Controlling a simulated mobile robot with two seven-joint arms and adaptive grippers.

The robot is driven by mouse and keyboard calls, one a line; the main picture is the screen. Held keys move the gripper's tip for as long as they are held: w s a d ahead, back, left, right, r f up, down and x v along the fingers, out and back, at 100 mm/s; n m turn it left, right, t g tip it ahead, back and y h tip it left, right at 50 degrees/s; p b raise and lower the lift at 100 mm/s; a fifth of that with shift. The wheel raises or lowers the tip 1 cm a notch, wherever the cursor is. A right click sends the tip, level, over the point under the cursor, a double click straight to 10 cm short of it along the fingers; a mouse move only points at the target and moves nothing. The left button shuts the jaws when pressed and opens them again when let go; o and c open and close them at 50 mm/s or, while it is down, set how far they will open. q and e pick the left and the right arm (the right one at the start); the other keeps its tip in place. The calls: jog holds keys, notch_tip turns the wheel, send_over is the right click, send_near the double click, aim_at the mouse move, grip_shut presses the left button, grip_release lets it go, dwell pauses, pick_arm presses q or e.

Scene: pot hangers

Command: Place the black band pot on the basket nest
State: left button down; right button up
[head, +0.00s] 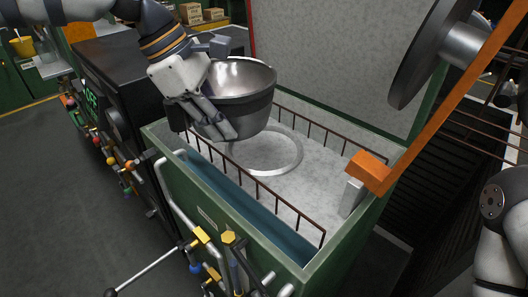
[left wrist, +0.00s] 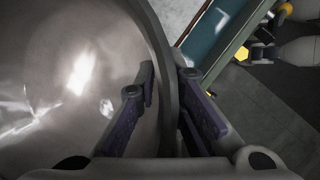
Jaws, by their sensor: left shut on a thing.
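The black band pot (head: 250,108) is a metal bowl with a shiny inside and a dark band outside. My left gripper (head: 212,118) is shut on its wall at the left side. In the left wrist view, one finger is inside and one outside the pot's rim (left wrist: 155,35). The pot hangs above the green tank's left back part. A pale raised ring (head: 294,163), which looks like the basket nest, lies on the tank's bed below and right of the pot. The pot hides the ring's back left part. My right gripper is out of view.
Brown rails (head: 228,166) run along the tank's front and back. An orange bar (head: 440,105) and a large dark disc (head: 425,55) stand at right. A black cabinet (head: 115,75) is at left. The bed right of the ring is clear.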

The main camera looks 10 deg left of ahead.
pick_arm(q)
jog(key=w+d+f, duration=0.1)
jog(key=f, duration=0.1)
jog(key=w+d+f, duration=0.1)
jog(key=d+f, duration=0.1)
jog(key=w+d+f, duration=0.2)
jog(key=shift+d+f+b, duration=0.15)
jog(key=shift+d+b, duration=0.05)
jog(key=shift+b, duration=0.2)
jog(key=x, duration=0.2)
jog(key=shift+w+a+f, duration=0.1)
jog(key=shift+a+f, duration=0.05)
jog(key=shift+f, duration=0.65)
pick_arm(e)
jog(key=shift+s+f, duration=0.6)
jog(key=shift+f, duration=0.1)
pick_arm(q)
jog(key=shift+f, duration=0.2)
jog(key=c, duration=2)
grip_release()
jog(key=shift+o, duration=0.2)
